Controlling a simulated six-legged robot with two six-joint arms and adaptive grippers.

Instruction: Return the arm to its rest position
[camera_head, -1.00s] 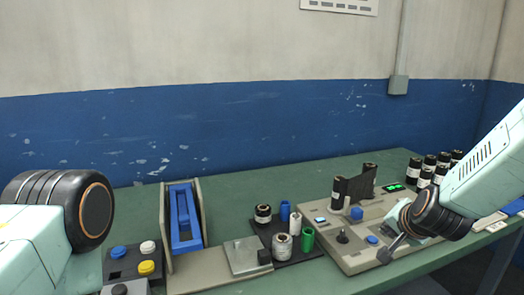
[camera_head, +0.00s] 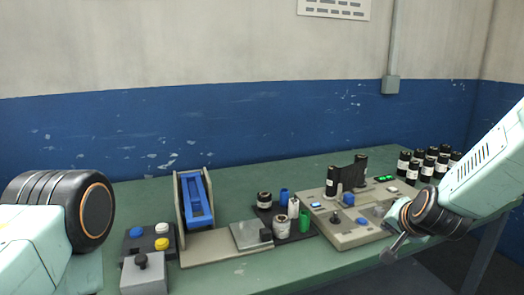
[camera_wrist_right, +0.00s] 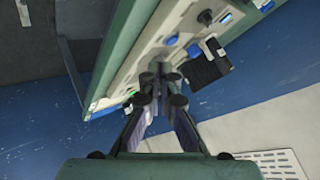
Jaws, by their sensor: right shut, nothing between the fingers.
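My right arm comes in from the right in the head view. Its gripper (camera_head: 394,249) is small and partly hidden behind the dark wrist joint. It is shut and empty, at the table's front edge just right of the control panel (camera_head: 335,240). In the right wrist view the gripper's dark fingers (camera_wrist_right: 160,82) are together with nothing held, and the panel (camera_wrist_right: 135,62) with its knobs lies beyond them. My left arm shows at the left edge of the head view only as a pale link and dark joint; its gripper is out of frame.
The green table (camera_head: 130,200) carries a blue-framed wrapper unit (camera_head: 197,205), a button box (camera_head: 134,243), a grey box with a lever (camera_head: 145,275), small rolls on a dark tray (camera_head: 296,237), and several black rolls (camera_head: 427,172) at the back right. Open floor lies past the front edge.

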